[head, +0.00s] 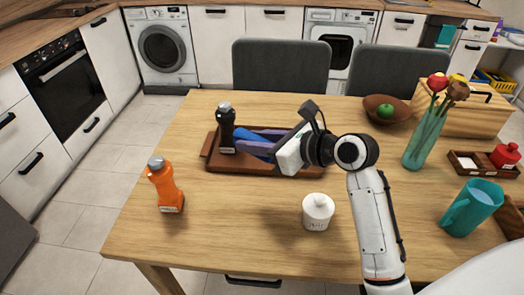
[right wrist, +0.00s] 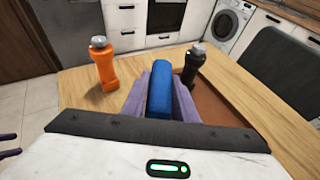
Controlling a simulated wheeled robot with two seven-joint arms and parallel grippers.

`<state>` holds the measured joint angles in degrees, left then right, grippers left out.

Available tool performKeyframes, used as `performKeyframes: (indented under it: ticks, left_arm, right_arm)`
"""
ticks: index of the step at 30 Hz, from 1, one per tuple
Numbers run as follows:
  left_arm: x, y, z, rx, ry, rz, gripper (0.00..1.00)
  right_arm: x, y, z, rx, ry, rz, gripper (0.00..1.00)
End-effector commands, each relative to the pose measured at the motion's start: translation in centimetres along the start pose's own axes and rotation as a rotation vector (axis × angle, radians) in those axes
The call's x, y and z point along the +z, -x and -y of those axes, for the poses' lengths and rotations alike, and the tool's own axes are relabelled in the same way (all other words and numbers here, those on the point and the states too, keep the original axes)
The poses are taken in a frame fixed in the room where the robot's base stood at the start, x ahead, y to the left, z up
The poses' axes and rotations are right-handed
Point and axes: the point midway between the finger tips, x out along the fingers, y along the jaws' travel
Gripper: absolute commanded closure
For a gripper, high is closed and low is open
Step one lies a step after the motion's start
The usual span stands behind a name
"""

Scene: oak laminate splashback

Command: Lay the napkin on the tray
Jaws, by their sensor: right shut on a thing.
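The brown tray (head: 205,155) lies on the wooden table, and its bare floor shows in the right wrist view (right wrist: 215,105). My right gripper (head: 255,138) has purple fingers and is shut on a blue rolled napkin (head: 252,147). The napkin also shows between the fingers in the right wrist view (right wrist: 160,85). In the head view it is over the tray, beside a black bottle (head: 226,130). I cannot tell whether the napkin touches the tray. Two purple fingertips of my left gripper (right wrist: 10,145) show apart at the left edge of the right wrist view, with nothing visible between them.
An orange bottle (head: 165,187) stands left of the tray. A white lidded jar (head: 317,212) stands in front. A brown bowl with a green fruit (head: 386,111), a flower vase (head: 424,140) and a teal mug (head: 472,208) are to the right.

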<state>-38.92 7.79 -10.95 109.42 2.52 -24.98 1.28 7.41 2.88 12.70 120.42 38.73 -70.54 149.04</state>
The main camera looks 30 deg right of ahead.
Motion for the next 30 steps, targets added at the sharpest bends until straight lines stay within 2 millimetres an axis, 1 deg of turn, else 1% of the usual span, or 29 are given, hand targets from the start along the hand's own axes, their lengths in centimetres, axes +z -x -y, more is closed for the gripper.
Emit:
performKeyframes:
  ticks: [1,2,3,5,6,9,12,15,17,18,24,30]
  left_arm:
    - [-0.2,0.1,0.0,0.0,0.0,-0.003,0.52]
    - [-0.3,0.1,0.0,0.0,0.0,-0.003,0.52]
    - [-0.3,0.1,0.0,0.0,0.0,-0.003,0.52]
    - [-0.3,0.2,0.0,0.0,0.0,-0.003,0.52]
    - [-0.4,0.2,0.0,0.0,0.0,-0.003,0.52]
    - [-0.4,0.3,-0.1,0.0,0.0,-0.002,0.52]
    - [-0.3,0.4,-0.1,0.0,0.001,0.0,0.52]
    - [-0.2,0.5,-0.1,0.001,0.001,0.003,0.52]
    - [0.0,0.5,-0.1,0.001,0.001,0.005,0.52]
    - [0.1,0.4,-0.1,0.001,0.002,0.006,0.52]
    - [0.8,-0.1,0.0,0.001,0.002,0.009,0.52]
    - [1.1,-0.4,0.0,0.0,0.002,0.01,0.52]
  right_arm:
    - [0.1,-0.6,3.3,-0.071,-0.035,0.003,0.95]
    - [-0.1,-0.8,5.2,-0.113,-0.053,0.002,0.95]
    - [-0.4,-1.1,7.7,-0.17,-0.078,0.003,0.95]
    - [-1.1,-1.3,11.3,-0.252,-0.113,0.001,0.95]
    - [-1.6,-1.4,13.5,-0.304,-0.134,0.001,0.95]
    - [-3.3,-1.5,17.9,-0.415,-0.179,0.0,0.95]
    - [-5.0,-1.7,21.0,-0.497,-0.212,0.0,0.95]
    - [-6.2,-1.9,22.6,-0.546,-0.229,-0.001,0.95]
    - [-7.0,-2.1,23.1,-0.56,-0.232,-0.003,0.95]
    - [-7.8,-2.4,23.3,-0.565,-0.233,-0.005,0.95]
    - [-11.4,-3.7,23.3,-0.568,-0.231,-0.006,0.95]
    - [-12.9,-4.4,23.4,-0.568,-0.231,-0.003,0.95]
